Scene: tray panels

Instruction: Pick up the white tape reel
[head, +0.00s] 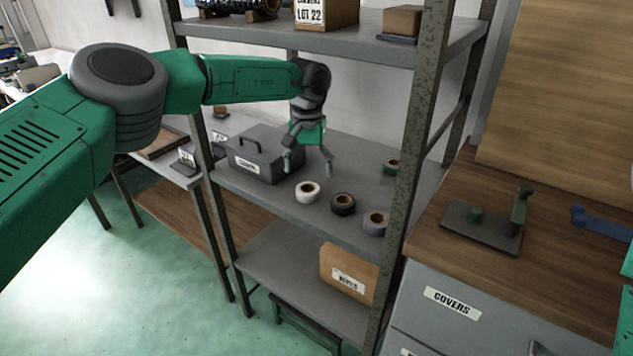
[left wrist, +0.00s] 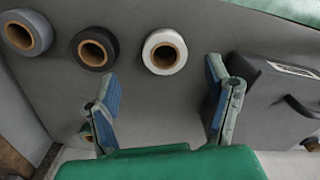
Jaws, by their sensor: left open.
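The white tape reel (head: 307,192) lies flat on the middle shelf (head: 262,193), near its front edge. In the left wrist view the white tape reel (left wrist: 164,66) shows a brown core and sits beyond the fingertips, between their lines. My left gripper (head: 307,170) is open and empty above the shelf, pointing down, behind the reel in the head view. Its two fingers are spread apart in the left wrist view (left wrist: 158,92). My right gripper is not in view.
A black reel (head: 343,204) and a grey reel (head: 375,222) lie right of the white one; a green reel (head: 392,166) lies farther back. A grey toolbox (head: 262,160) stands at left. Rack posts (head: 407,180) and the upper shelf (head: 330,42) bound the space.

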